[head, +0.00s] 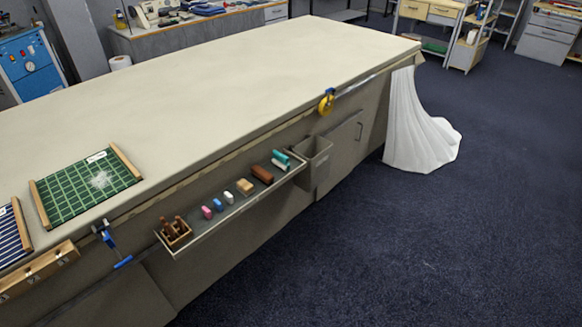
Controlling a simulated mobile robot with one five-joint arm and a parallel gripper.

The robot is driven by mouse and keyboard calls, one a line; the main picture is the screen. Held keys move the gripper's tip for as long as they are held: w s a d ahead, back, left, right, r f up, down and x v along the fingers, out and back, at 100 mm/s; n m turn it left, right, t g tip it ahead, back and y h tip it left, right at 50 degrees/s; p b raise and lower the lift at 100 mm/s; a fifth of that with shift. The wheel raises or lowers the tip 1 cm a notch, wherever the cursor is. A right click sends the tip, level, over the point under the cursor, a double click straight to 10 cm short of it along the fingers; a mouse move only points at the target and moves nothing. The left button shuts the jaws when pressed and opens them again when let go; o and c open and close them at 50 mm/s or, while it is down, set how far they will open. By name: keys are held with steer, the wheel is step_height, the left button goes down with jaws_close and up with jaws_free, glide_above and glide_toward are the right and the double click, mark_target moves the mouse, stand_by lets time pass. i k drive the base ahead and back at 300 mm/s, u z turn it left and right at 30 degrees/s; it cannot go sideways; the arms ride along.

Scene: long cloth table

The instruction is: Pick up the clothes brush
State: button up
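A narrow shelf tray (215,229) hangs along the side of the long table (230,80) and holds several small things in a row. Among them are a brown block-shaped thing (262,174) and a smaller tan one (245,187). Either could be the clothes brush; they are too small to tell, and no bristles show. My gripper is not in view in the head view.
A grey bin (314,160) hangs at the tray's right end. Dark carpet (400,250) is open at right.

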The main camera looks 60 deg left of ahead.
mark_target(259, 173)
steer(key=u, duration=0.15)
steer(key=i, duration=0.4)
steer(key=u, duration=3.6)
steer(key=i, duration=2)
steer(key=z, duration=0.05)
